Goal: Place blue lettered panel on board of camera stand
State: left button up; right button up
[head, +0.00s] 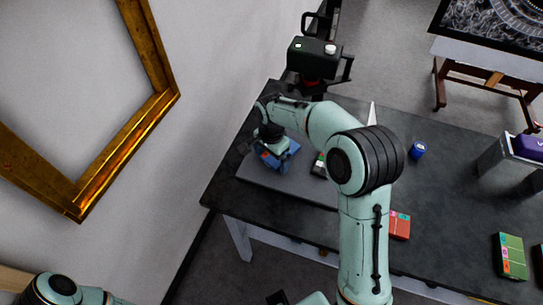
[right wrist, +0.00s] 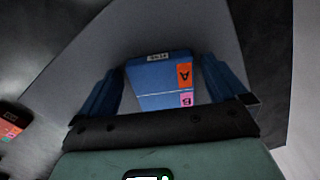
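The blue lettered panel (right wrist: 160,85) shows in the right wrist view, with an orange label "A" and a pink label "B" on its right side. It lies over the pale grey board (right wrist: 75,75), and in the head view it is a blue patch (head: 286,157) above the board (head: 290,188). My right gripper (head: 272,157) is down at the panel. In the right wrist view its two blue fingers flank the panel, with a narrow gap on each side. The camera stand (head: 313,60) holds a dark device behind the board. My left gripper is out of the head view.
A blue cylinder (head: 418,150), red box (head: 400,226) and green box (head: 510,257) are on the dark table. A gilt frame (head: 160,105) hangs at the left. The table's right half has free room.

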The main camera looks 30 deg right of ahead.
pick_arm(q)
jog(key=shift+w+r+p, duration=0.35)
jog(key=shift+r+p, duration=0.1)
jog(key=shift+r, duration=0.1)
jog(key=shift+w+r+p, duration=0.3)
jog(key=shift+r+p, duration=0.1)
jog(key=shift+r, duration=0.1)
pick_arm(e)
notch_tip(320, 180, up, 12)
jog(key=shift+r, duration=0.2)
